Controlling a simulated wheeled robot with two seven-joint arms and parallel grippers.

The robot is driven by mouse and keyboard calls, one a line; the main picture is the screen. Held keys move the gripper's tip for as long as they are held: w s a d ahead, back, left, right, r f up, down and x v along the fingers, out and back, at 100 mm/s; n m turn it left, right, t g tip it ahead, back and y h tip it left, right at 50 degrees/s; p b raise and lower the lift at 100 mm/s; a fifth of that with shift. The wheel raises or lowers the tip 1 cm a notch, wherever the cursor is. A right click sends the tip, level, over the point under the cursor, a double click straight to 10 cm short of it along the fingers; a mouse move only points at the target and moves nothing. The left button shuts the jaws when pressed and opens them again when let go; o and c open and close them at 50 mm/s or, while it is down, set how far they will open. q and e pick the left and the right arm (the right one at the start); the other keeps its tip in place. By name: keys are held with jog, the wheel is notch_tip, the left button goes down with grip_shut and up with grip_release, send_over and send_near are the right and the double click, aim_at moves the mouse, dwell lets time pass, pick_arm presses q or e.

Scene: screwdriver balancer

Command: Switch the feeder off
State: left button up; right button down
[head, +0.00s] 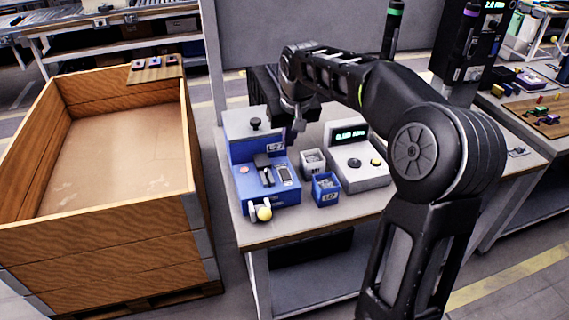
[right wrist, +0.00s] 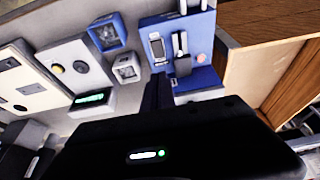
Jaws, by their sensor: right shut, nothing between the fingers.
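The blue feeder (head: 237,152) stands at the left end of the workbench. It has a black knob (head: 255,124) on top, a reddish round button (head: 244,169), a black upright part and a small framed panel (head: 284,175) on its deck. A yellow ball (head: 264,213) sits at its front. The feeder also shows in the right wrist view (right wrist: 203,30). My right gripper (head: 298,122) is shut and empty, over the back right of the feeder, apart from the button. I cannot tell which part is the switch or its position. My left gripper is not in view.
A grey bin (head: 311,161) and a blue bin (head: 326,188) stand right of the feeder. Beside them is a white scale-like box (head: 362,178) with a green display. A large wooden crate (head: 100,235) stands left of the bench (head: 300,225).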

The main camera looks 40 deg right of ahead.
aim_at(286, 175)
jog(key=x, duration=0.3)
jog(key=p+x, duration=0.1)
jog(key=x, duration=0.7)
jog(key=shift+s+f+p, duration=0.25)
jog(key=shift+p, duration=0.05)
jog(key=shift+f, duration=0.3)
jog(key=shift+f+b, duration=0.2)
jog(key=shift+b, duration=0.1)
jog(key=shift+s+f, duration=0.1)
jog(key=shift+s+a+b, duration=0.3)
jog(key=shift+s, duration=0.35)
